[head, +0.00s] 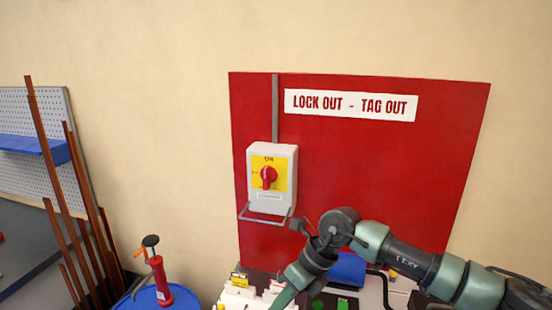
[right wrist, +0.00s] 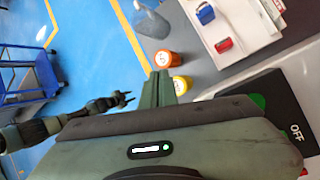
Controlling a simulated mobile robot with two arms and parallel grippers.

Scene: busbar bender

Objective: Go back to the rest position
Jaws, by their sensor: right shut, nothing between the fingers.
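My right arm comes in from the right in the head view and bends down in front of the red board. Its right gripper shows in the right wrist view (right wrist: 160,88), with the two green fingers together and nothing between them. It is over the grey bench surface. My left gripper (right wrist: 126,98) shows small at the left of the right wrist view, over the blue floor, its fingers apart and empty. It is not in the head view.
A red lock-out board (head: 430,170) carries a switch box (head: 272,208) with a red knob. A blue drum (head: 180,302) holds a red pump tool (head: 160,280). Copper bars (head: 80,215) lean at left. Jars (right wrist: 167,60), a bottle (right wrist: 150,22) and a blue cart (right wrist: 25,75) are near.

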